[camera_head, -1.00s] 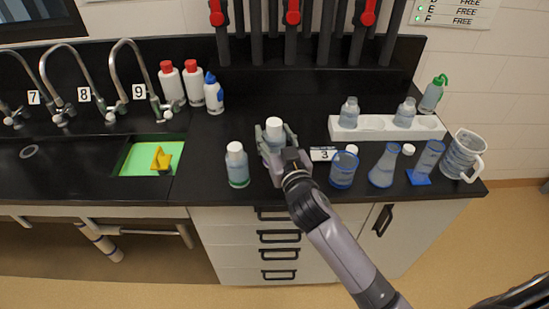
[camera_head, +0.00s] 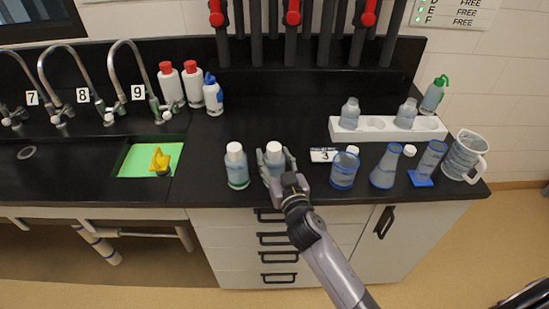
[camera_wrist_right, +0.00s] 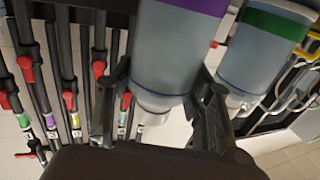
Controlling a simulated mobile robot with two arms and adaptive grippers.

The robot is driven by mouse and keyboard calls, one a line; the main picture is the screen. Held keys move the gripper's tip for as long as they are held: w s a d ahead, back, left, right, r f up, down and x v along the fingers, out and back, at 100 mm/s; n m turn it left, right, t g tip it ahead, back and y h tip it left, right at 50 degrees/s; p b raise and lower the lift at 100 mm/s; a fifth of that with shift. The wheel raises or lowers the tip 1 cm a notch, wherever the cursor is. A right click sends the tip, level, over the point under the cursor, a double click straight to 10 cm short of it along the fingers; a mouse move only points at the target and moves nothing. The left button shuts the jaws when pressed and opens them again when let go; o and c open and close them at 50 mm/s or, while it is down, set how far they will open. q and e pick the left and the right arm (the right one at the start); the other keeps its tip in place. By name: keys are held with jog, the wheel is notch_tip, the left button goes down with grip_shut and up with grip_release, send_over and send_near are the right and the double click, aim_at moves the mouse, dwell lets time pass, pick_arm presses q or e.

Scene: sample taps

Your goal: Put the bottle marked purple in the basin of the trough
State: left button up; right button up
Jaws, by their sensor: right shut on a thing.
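The bottle marked purple has a white cap and a purple band, seen in the right wrist view (camera_wrist_right: 180,50); in the head view it is the bottle (camera_head: 274,157) near the counter's front. My right gripper (camera_head: 275,165) is shut around its body. Whether its base touches the counter is hidden. A green-marked bottle (camera_head: 237,166) stands just left of it, and also shows in the right wrist view (camera_wrist_right: 262,45). The black trough (camera_head: 70,183) is at the left, its basin holding a green mat (camera_head: 135,160) with a yellow object (camera_head: 160,160). My left gripper is not in view.
Right of my gripper are a number 3 sign (camera_head: 322,155), a blue-banded beaker (camera_head: 344,170), a flask (camera_head: 386,167), a cylinder (camera_head: 428,160) and a jug (camera_head: 464,157). The counter between basin and green-marked bottle is clear.

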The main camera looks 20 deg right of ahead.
jog(key=o, duration=1.3)
jog(key=shift+o, duration=0.2)
jog(key=s+b, duration=0.5)
jog(key=s, duration=1.2)
jog(key=shift+s+d, duration=0.2)
jog(key=shift+f, duration=0.1)
jog(key=s+a+f+n+g, duration=0.1)
jog(key=s+f+g, duration=0.15)
jog(key=f, duration=1.05)
jog(key=s+f+g+y, duration=0.1)
jog(key=s+f+g, duration=0.15)
jog(key=f, duration=1.05)
jog(key=s+a+f+n+g, duration=0.1)
jog(key=f+g, duration=0.3)
jog(key=f, duration=0.9)
jog(key=s+d+f+g, duration=0.3)
jog(key=s+f+g, duration=0.1)
jog(key=s+f, duration=0.9)
jog(key=shift+d+f+n, duration=0.3)
jog(key=shift+f, duration=0.4)
jog(key=shift+o, duration=0.6)
jog(key=s+d+f+g, duration=0.2)
jog(key=s+f, duration=0.1)
jog(key=s, duration=0.4)
jog(key=s+d+f+g+h, duration=0.1)
jog(key=s+d+f+g, duration=0.1)
jog(key=s+f, duration=0.2)
jog(key=s, duration=0.3)
jog(key=shift+s+d, duration=0.25)
